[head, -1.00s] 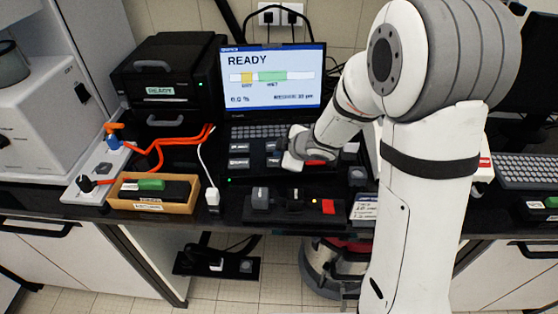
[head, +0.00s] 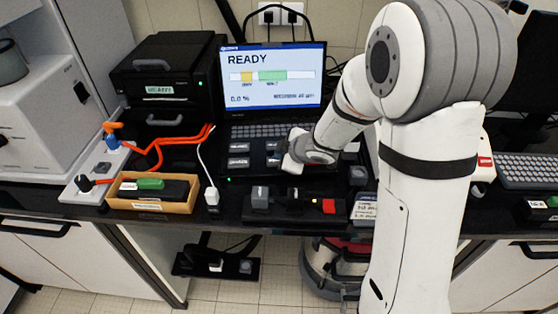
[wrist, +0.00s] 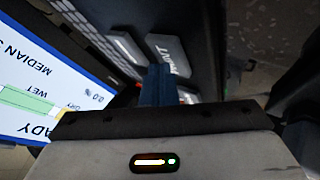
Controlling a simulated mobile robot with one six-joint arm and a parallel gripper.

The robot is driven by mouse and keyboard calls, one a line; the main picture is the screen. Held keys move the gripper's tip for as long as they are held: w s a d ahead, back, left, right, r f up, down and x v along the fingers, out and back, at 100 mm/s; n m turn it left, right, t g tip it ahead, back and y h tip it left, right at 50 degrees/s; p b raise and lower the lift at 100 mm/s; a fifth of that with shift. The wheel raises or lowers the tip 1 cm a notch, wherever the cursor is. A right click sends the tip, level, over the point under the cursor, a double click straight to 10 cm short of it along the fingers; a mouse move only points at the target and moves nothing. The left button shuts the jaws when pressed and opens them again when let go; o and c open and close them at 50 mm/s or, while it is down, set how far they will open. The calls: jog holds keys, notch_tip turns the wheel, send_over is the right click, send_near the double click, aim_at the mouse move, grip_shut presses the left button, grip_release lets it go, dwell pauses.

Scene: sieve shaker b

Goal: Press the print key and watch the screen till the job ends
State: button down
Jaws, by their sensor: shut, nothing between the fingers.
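The screen (head: 272,78) shows READY, 0.0 % and a bar with a yellow part and a green part. It also shows in the wrist view (wrist: 35,85), with DRY, WET and MEDIAN legible. Below it is a dark panel with grey labelled keys, such as one at its upper left (head: 238,147). In the wrist view a grey key (wrist: 168,55) with a hard-to-read label lies just beyond my fingertips. My gripper (wrist: 158,78) is shut and empty, its blue fingers close to that key. I cannot tell whether they touch it. In the head view my wrist hides part of the panel.
A black printer-like box (head: 165,75) stands left of the screen. Orange cables (head: 160,150) run to a white power strip. A keyboard (head: 530,170) is at right.

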jog(key=shift+f, duration=0.3)
jog(key=shift+r, duration=0.15)
dwell(0.3)
jog(key=shift+r+p, duration=0.8)
